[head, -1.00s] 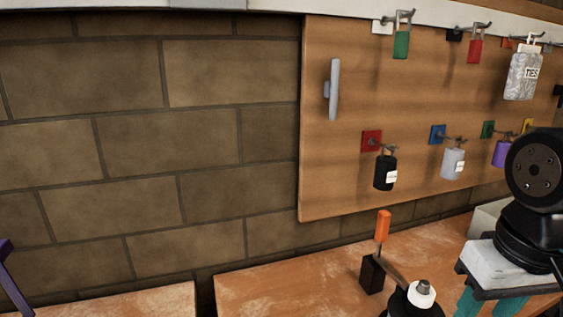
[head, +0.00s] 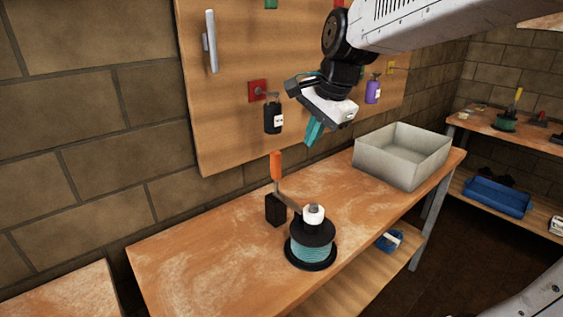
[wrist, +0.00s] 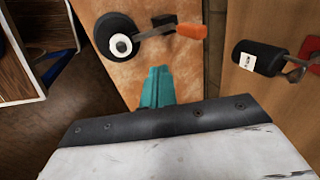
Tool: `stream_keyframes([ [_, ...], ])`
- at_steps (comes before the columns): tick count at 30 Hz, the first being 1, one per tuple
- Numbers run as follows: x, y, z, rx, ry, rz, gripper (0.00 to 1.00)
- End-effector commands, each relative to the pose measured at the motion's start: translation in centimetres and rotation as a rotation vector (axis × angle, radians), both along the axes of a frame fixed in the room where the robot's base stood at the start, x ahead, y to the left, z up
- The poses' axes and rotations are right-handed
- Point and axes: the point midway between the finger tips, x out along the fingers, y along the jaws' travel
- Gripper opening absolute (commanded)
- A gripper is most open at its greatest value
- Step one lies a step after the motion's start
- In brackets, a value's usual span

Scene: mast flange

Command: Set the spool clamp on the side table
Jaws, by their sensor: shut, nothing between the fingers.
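A clamp with an orange handle (head: 275,165) and a black block base (head: 276,209) stands on the wooden workbench (head: 190,262). Its metal arm reaches to the white-topped cap of a black spool wound with teal line (head: 311,252). In the wrist view the orange handle (wrist: 192,31) and the spool (wrist: 115,40) show near the top. My gripper (head: 312,134) has teal fingers, is shut and empty, and hangs above and behind the spool, touching neither it nor the clamp. It also shows in the wrist view (wrist: 157,80). I cannot tell which other table is the side table.
A grey open bin (head: 402,160) stands at the bench's right end. Another table (head: 540,135) at the far right holds a teal spool (head: 505,122). A tabletop (head: 70,297) shows lower left.

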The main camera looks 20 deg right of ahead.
Motion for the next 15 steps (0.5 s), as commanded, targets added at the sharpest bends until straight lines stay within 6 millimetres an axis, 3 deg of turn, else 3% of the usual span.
stream_keyframes([
  [5, 0.9, 1.4, -1.3, 0.009, 0.001, 0.001, 0.0],
  [15, 3.3, 3.1, -7.9, 0.006, 0.004, 0.02, 0.0],
])
